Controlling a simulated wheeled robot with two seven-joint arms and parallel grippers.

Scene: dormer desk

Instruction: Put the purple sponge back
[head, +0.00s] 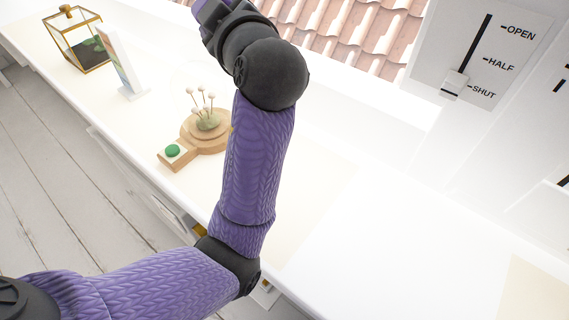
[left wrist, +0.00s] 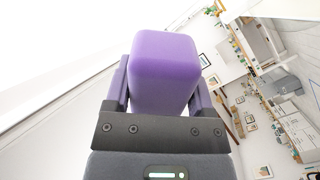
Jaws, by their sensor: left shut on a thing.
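The purple sponge (left wrist: 165,72) is a rounded block in the left wrist view. My left gripper (left wrist: 163,88) is shut on it, with one finger on each side. In the head view my left arm rises from the lower left to the top edge. Its wrist is at the top, and a bit of purple shows there, cut by the frame; I cannot tell whether it is sponge or finger. The gripper is mostly out of that view. My right gripper is not in view.
The white desk (head: 375,240) is mostly clear at right. A wooden stand (head: 202,137) with a green button (head: 172,151) and pin-like stems is left of my arm. A picture card (head: 122,66) and brass-framed glass box (head: 75,40) stand farther back. A slider panel (head: 485,50) reads OPEN, HALF, SHUT.

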